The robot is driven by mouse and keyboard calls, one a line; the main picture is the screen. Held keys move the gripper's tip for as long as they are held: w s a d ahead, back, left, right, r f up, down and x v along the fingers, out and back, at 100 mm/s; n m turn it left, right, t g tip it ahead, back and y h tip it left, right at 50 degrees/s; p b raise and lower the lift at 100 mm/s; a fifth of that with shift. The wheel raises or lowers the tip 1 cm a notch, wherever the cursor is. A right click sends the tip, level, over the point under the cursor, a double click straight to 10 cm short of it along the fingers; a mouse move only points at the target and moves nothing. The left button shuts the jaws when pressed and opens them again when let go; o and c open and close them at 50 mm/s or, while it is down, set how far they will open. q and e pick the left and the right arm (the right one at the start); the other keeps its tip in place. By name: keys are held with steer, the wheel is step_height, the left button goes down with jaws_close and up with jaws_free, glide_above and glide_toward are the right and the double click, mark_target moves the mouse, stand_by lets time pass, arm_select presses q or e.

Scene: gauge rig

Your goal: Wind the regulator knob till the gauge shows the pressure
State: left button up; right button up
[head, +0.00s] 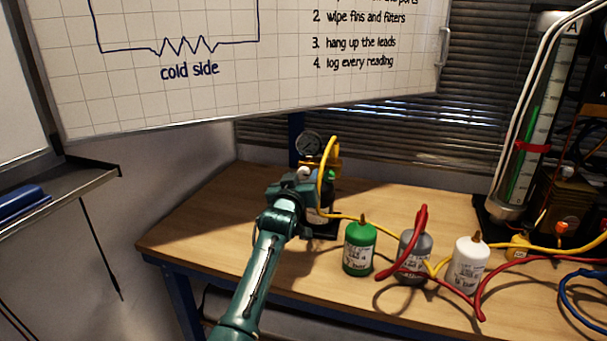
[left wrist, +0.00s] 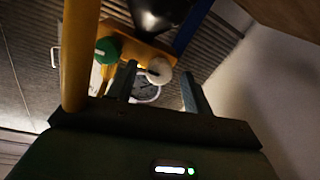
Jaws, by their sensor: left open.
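The gauge (head: 309,144), round with a dark rim, stands at the back of the bench on a yellow regulator body (head: 331,158). Its reading is too small to make out. A white round knob (left wrist: 159,70) and a green knob (left wrist: 107,50) show on the yellow body in the left wrist view. My left gripper (left wrist: 159,74) is open, with the white knob appearing between its fingertips; I cannot tell whether they touch it. In the head view my left gripper (head: 302,183) is in front of the regulator and hides part of it. My right gripper is out of view.
Green (head: 359,249), grey (head: 413,262) and white (head: 470,266) bottles stand right of my left arm. A yellow hose (head: 345,216) arches from the regulator; red hoses (head: 405,258) cross the bench. A tall tube column (head: 525,130) stands at right. The bench's left end (head: 190,235) is clear.

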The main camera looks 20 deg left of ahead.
arm_select(q)
steer(key=shift+w+r, duration=0.1)
steer(key=shift+w, duration=0.15)
steer(key=shift+s, duration=0.15)
steer(key=shift+c, duration=0.8)
steer(key=c, duration=0.8)
